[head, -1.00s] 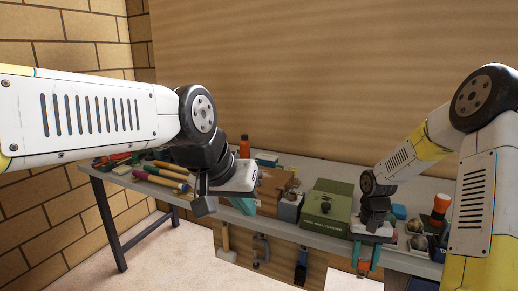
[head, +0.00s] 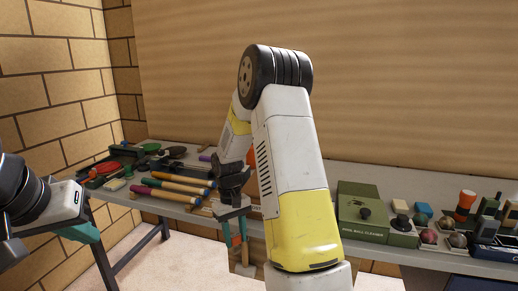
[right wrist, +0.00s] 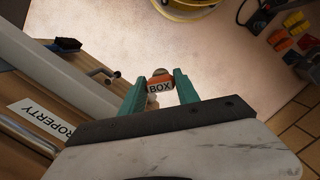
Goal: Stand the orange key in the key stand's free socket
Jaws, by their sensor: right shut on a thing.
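My right gripper (head: 236,243) hangs in front of the bench's front edge, pointing down. In the right wrist view its two teal fingers (right wrist: 160,90) are shut on the orange key (right wrist: 160,83), whose orange part carries the word BOX. The key is held above the pale floor, clear of any surface.
The bench (head: 210,218) holds mallets (head: 180,185), a green ball cleaner box (head: 362,212), balls (head: 430,237) and a dark blue holder (head: 485,250) at right. Several coloured blocks (right wrist: 290,30) show at upper right in the right wrist view. Open floor lies below.

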